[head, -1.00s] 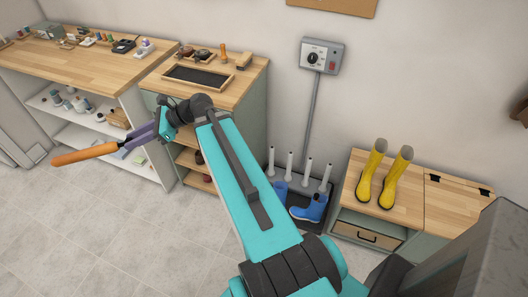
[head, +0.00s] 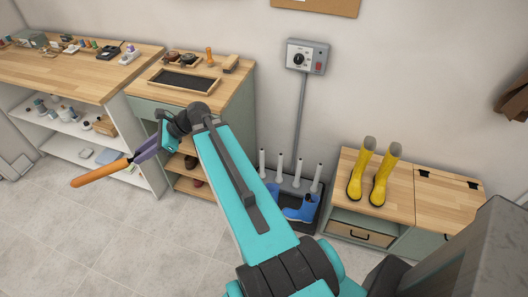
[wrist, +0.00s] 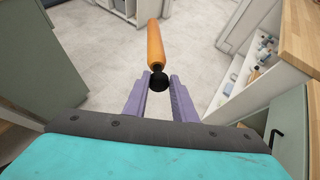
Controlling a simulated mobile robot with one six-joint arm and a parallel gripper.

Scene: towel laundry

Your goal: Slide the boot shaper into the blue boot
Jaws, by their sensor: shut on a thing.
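My gripper (head: 146,150) has purple fingers and is shut on an orange rod with a black rounded end, which appears to be the boot shaper (head: 99,173). In the wrist view, the shaper (wrist: 155,46) sticks out beyond the fingertips (wrist: 159,80), its black end between them. It is held in the air over the floor, far left of the boots. A blue boot (head: 302,209) is in the dark tray with white upright posts. Another blue piece (head: 273,189), seemingly the second boot, is partly hidden by my arm.
The tray (head: 317,213) stands by the wall under a grey control box (head: 307,57). Two yellow boots (head: 360,172) stand on a low wooden cabinet (head: 405,210) to the right. Workbenches (head: 85,72) with small items line the left wall. The floor (head: 120,235) is clear.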

